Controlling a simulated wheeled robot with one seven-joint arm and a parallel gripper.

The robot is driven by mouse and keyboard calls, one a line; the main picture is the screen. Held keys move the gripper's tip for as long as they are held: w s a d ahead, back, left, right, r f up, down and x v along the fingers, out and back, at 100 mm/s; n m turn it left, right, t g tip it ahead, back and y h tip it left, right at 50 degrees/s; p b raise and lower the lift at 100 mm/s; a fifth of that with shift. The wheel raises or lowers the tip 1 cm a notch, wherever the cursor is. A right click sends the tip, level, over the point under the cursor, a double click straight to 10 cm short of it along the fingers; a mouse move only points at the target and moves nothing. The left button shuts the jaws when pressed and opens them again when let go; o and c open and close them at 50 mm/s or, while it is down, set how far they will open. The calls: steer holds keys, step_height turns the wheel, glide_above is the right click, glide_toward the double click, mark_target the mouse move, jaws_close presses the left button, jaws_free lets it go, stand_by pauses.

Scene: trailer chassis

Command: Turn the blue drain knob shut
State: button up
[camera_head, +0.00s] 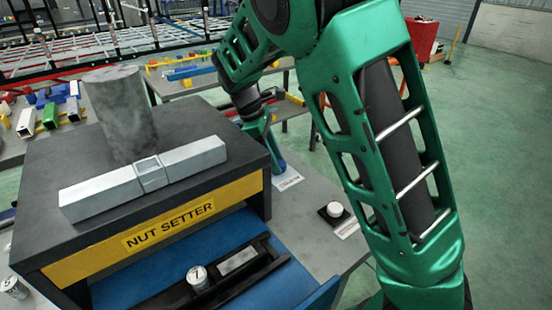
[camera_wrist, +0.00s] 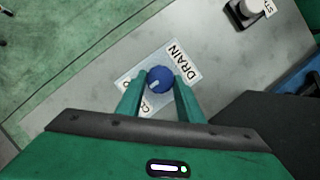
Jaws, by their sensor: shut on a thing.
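The blue drain knob (camera_wrist: 159,79) sits on a white label plate (camera_wrist: 185,54) marked DRAIN, on the grey bench top. In the wrist view my gripper (camera_wrist: 160,84) has its two green fingers on either side of the knob, shut on it. A small white pointer mark shows on the knob's lower left. A second word on the plate is partly hidden by a finger. In the head view my gripper (camera_head: 277,165) reaches down behind the nut setter block, and the knob itself is hidden there. The plate's edge (camera_head: 288,183) shows beside it.
The dark NUT SETTER housing (camera_head: 235,165) stands left of my gripper, with a grey cylinder (camera_head: 122,112) and a metal bar on top. A white button on a black base (camera_head: 334,211) sits to the right on the bench. Green floor lies beyond the bench edge.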

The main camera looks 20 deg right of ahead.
steer(key=shift+w+d+r, duration=0.1)
steer(key=shift+w+d, duration=0.15)
steer(key=shift+d, duration=0.05)
steer(key=o, duration=1.1)
steer(key=shift+c, duration=0.2)
steer(key=shift+a, duration=0.1)
steer(key=shift+a+r, duration=0.2)
steer(key=shift+r, duration=0.1)
steer(key=v, duration=0.9)
steer(key=shift+w+r, duration=0.2)
steer(key=shift+r, duration=0.2)
